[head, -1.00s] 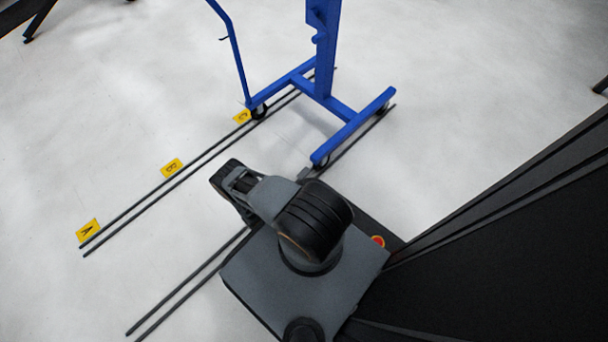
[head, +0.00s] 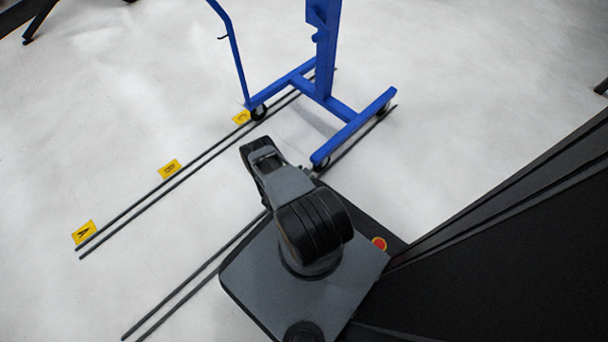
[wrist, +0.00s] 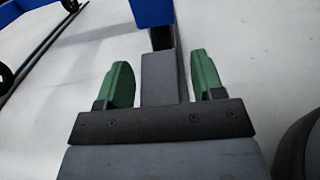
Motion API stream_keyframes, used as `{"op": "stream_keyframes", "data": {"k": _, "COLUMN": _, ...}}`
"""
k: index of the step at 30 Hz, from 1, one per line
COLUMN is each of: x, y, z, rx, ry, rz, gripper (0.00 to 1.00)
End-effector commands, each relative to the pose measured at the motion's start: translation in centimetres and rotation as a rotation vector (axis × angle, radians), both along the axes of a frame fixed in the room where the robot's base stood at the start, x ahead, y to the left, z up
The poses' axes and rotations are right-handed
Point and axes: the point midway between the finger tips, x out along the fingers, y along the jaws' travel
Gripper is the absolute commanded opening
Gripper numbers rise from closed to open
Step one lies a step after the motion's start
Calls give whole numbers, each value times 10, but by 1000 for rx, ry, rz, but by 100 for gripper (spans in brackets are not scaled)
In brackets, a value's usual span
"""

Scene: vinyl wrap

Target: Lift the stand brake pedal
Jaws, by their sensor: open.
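The blue stand (head: 323,75) is on wheels on the pale floor, ahead of my arm in the head view. In the wrist view a blue part of it (wrist: 152,12) shows at the top. A grey flat bar (wrist: 162,78), which looks like the brake pedal, runs down from a dark piece under that blue part. My gripper (wrist: 160,58) is open, with one green finger on each side of the bar and a gap on both sides. I cannot tell whether the bar is at finger height or below. In the head view my arm hides the fingers.
Dark floor rails (head: 180,172) run along the left, with yellow markers such as A (head: 84,232) beside them. A stand wheel (head: 320,162) is close to my arm. Open floor (head: 460,120) lies to the right of the stand.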

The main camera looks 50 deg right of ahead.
Motion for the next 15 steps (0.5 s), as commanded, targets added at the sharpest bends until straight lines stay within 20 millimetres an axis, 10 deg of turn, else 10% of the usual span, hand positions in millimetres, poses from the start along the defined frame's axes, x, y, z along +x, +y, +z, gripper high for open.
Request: {"op": "stream_keyframes", "data": {"k": 15, "x": 0, "y": 0, "z": 0, "rx": 0, "ry": 0, "rz": 0, "gripper": 22}}
